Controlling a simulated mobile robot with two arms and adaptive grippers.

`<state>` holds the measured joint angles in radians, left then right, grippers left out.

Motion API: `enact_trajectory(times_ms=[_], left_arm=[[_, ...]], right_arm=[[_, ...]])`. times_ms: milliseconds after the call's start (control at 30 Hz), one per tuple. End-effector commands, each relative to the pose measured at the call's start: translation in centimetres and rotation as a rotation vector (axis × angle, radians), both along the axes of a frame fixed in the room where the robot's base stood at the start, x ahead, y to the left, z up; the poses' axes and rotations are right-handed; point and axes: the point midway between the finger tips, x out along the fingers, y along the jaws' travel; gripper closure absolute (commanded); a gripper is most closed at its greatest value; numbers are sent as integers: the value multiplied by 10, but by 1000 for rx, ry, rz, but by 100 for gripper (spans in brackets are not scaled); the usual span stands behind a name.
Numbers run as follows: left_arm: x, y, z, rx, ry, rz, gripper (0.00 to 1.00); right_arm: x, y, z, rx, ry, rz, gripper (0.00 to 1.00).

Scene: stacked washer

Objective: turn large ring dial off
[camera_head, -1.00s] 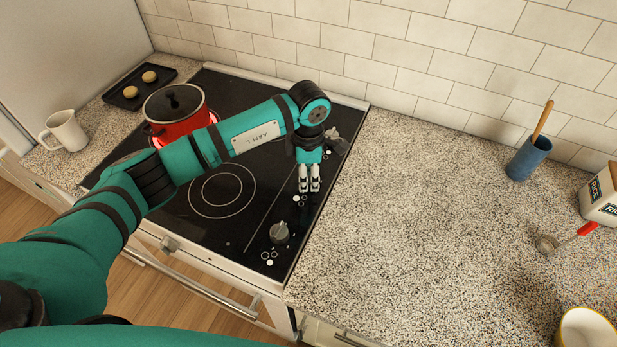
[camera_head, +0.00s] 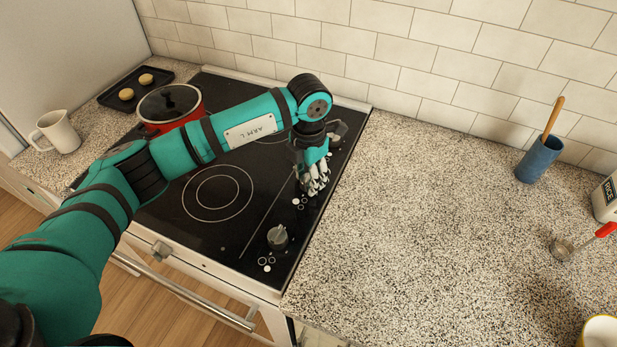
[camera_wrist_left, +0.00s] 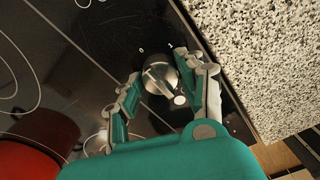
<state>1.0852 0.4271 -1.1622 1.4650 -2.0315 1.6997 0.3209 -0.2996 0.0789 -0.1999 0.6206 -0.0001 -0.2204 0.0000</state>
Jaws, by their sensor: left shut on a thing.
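The black glass cooktop (camera_head: 243,228) has a column of dials along its right side. My left gripper (camera_head: 315,186) is over the middle dial, which it mostly hides in the head view. In the left wrist view, the silver dial (camera_wrist_left: 160,77) sits between the two fingers of my left gripper (camera_wrist_left: 168,82), and they are shut on it. Small white marks, one like a 0, show by that dial. The near dial (camera_head: 278,237) stands free closer to the front edge. A far dial (camera_head: 337,130) shows behind my wrist. My right gripper is not in view.
A white mug (camera_head: 58,133) and a dark tray (camera_head: 132,92) are on the left counter. The speckled counter (camera_head: 410,220) right of the cooktop is mostly clear. A tiled wall is behind.

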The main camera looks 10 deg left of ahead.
Motion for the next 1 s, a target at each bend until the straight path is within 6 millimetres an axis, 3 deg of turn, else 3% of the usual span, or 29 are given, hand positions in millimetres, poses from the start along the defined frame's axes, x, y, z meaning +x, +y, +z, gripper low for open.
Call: enact_trajectory(times_ms=[533, 567, 700, 1000], left_arm=[[0, 0, 0, -1, 1, 26, 94], [0, 0, 0, -1, 1, 26, 59], [0, 0, 0, -1, 1, 26, 41], [0, 0, 1, -1, -1, 25, 38]], right_arm=[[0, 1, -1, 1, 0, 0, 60], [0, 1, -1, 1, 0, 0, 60], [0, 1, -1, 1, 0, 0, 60], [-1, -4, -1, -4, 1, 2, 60]])
